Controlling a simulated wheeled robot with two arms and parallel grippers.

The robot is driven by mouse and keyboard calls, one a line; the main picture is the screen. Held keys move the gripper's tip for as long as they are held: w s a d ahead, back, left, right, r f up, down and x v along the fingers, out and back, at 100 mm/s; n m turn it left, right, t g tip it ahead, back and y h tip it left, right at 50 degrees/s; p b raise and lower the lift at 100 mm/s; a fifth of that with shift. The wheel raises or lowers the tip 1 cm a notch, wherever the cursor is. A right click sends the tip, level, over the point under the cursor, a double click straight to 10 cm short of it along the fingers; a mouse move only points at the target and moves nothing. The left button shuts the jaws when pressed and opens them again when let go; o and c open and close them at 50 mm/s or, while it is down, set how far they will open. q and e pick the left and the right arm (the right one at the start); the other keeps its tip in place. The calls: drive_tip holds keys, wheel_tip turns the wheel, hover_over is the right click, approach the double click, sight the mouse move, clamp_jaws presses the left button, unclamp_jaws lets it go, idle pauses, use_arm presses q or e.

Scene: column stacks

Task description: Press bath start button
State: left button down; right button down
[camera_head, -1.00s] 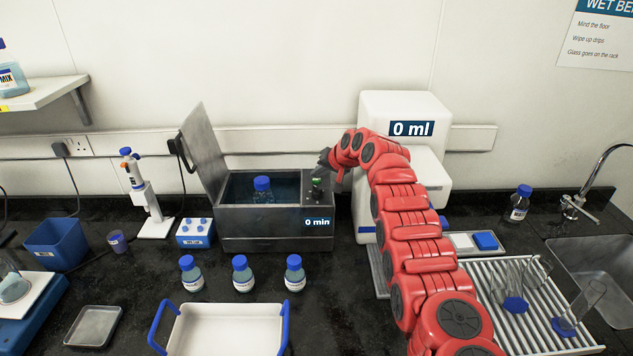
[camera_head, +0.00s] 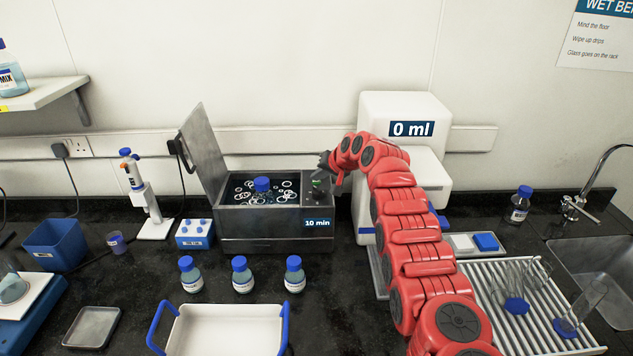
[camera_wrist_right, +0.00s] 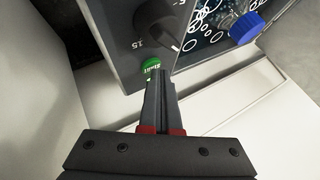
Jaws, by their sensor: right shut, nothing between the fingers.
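The bath (camera_head: 262,228) is a grey metal box with its lid raised on the left. Its display (camera_head: 317,223) reads 10 min, and white rings show on the water around a blue-capped bottle (camera_head: 262,186). The green start button (camera_head: 317,184) is on the panel at the bath's right; it also shows in the right wrist view (camera_wrist_right: 151,66), below a black dial (camera_wrist_right: 158,25). My right gripper (camera_wrist_right: 159,75) is shut and empty, its fingertips at the button's lower edge; I cannot tell whether they touch. In the head view the right gripper (camera_head: 326,162) is small and partly hidden. My left gripper is not in view.
Several blue-capped bottles, one here (camera_head: 242,275), stand before the bath, behind a white tray (camera_head: 228,335) with blue handles. A white dispenser (camera_head: 405,115) reading 0 ml stands right of the bath, partly behind my arm. A drying rack (camera_head: 500,290) is at right.

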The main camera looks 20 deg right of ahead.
sight(318, 183)
drive_tip(key=shift+r, duration=0.1)
idle(0.3)
drive_tip(key=shift+r, duration=0.65)
drive_tip(key=shift+r, duration=0.15)
drive_tip(key=shift+r, duration=0.25)
drive_tip(key=shift+r+p, duration=0.7)
drive_tip(key=shift+r, duration=1.5)
